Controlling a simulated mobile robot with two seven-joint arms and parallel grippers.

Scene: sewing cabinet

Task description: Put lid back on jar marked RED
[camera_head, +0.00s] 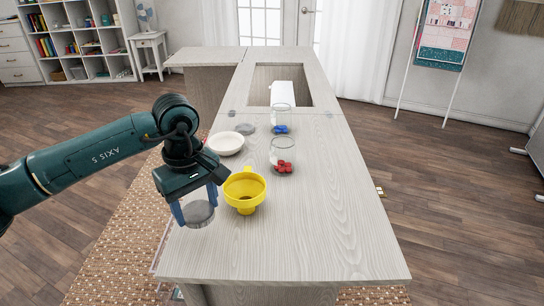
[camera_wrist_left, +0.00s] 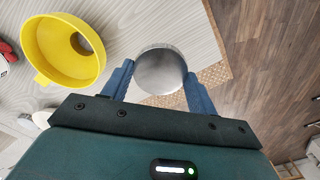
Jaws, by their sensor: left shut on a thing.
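My left gripper (camera_head: 198,213) is shut on a round grey metal lid (camera_wrist_left: 161,70) at the table's near left edge. Its blue fingers sit on either side of the lid in the left wrist view (camera_wrist_left: 160,90). I cannot tell whether the lid touches the table. A glass jar with red pieces (camera_head: 283,157) stands open and upright, farther back and right of the gripper. I cannot read any marking on it. A second glass jar with blue pieces (camera_head: 281,115) stands behind it. Another grey lid (camera_head: 246,129) lies flat left of the blue jar. My right gripper is out of view.
A yellow funnel (camera_head: 244,190) stands just right of my left gripper, between it and the red jar. A white bowl (camera_head: 225,144) is behind the gripper. The cabinet top (camera_head: 320,230) is clear at the near right. A rectangular opening (camera_head: 262,78) lies at the back.

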